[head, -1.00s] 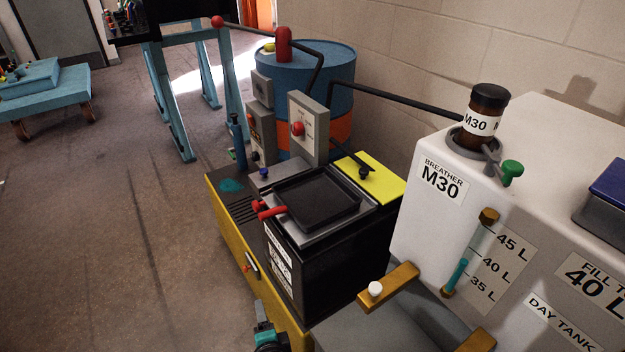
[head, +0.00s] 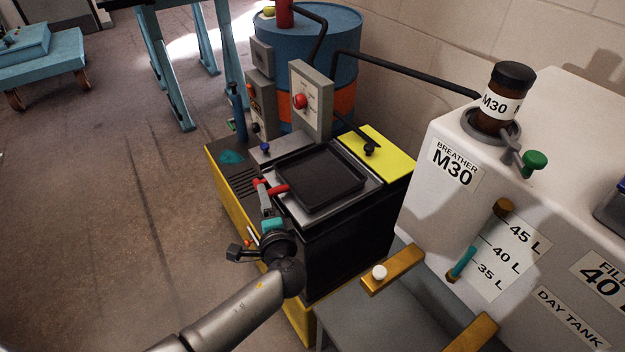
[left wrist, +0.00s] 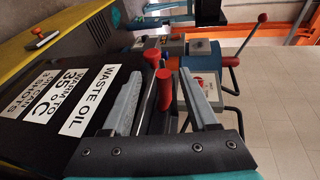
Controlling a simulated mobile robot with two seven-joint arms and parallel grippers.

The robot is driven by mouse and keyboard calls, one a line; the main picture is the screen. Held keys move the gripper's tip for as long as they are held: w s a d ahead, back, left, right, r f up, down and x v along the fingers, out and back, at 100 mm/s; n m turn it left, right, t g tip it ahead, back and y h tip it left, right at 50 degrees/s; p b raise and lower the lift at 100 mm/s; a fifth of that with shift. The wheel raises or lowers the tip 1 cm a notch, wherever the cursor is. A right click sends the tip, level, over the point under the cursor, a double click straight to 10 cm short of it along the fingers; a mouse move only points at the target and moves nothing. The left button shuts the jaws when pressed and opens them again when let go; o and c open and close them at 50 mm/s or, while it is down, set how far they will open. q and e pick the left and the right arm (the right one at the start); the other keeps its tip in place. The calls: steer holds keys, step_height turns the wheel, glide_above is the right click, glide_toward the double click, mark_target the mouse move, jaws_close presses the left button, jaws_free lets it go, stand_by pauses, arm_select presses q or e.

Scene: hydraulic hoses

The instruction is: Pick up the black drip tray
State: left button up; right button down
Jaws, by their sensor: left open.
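The black drip tray (head: 320,178) is a shallow, square, raised-rim tray lying flat on the grey top of a black box. A red handle (head: 277,188) sticks out at the tray's left side; whether it is fixed to the tray is hard to tell. My left gripper (head: 263,192) is open at this handle. In the left wrist view, the red handle (left wrist: 165,92) shows between the two grey fingers (left wrist: 168,75), with a visible gap to the right finger. The tray itself is not clearly seen there. My right gripper is in neither view.
The black box carries a waste oil label (left wrist: 86,101). A grey control box (head: 312,98) with a red button stands behind the tray, and a yellow panel (head: 378,158) lies to its right. The white day tank (head: 460,205) stands close on the right. Open floor (head: 110,220) lies left.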

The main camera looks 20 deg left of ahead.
arm_select(q)
steer(key=x, duration=0.5)
steer(key=shift+w+a+r+b, duration=0.15)
steer(key=shift+r+b, duration=0.05)
steer(key=shift+b, duration=0.15)
jaws_close()
stand_by(1.1)
